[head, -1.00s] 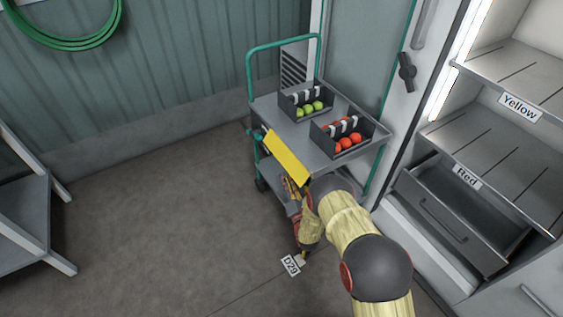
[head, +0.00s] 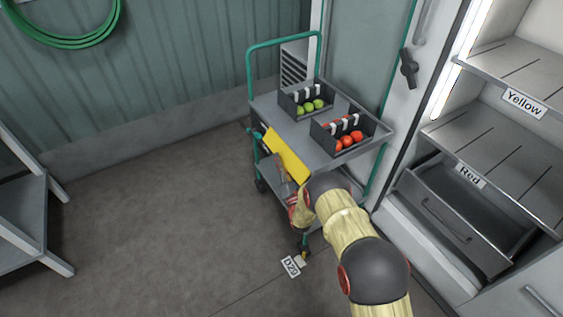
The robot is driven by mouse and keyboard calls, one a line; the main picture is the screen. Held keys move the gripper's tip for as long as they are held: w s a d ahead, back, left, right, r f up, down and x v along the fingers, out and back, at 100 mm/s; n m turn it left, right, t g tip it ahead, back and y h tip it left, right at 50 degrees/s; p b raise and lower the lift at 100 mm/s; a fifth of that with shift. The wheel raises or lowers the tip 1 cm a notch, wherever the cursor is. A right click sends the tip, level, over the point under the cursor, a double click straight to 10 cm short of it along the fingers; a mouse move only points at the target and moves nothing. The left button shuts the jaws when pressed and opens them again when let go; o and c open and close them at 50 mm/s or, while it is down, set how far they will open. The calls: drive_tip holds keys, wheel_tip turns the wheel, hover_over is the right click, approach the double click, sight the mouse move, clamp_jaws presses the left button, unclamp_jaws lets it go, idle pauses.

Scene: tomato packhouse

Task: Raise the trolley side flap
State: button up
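The trolley (head: 284,127) stands against the wall, with a green handle frame and grey shelves. Its yellow side flap (head: 286,158) slopes down and outward from the edge of the top shelf, on the side facing me. My gripper (head: 283,172) is at the outer, lower part of the flap, close under or against it. Its fingers are small and partly hidden, so I cannot tell whether they touch the flap or whether they are open. My arm hides the trolley's near corner and part of the lower shelf.
Two dark crates stand on the trolley top, one with green tomatoes (head: 311,106) and one with red tomatoes (head: 346,142). At right is a shelf cabinet with an open drawer (head: 451,221). A grey rack (head: 24,215) stands at left. The floor between is clear.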

drive_tip(key=c, duration=0.3)
clamp_jaws()
idle(0.7)
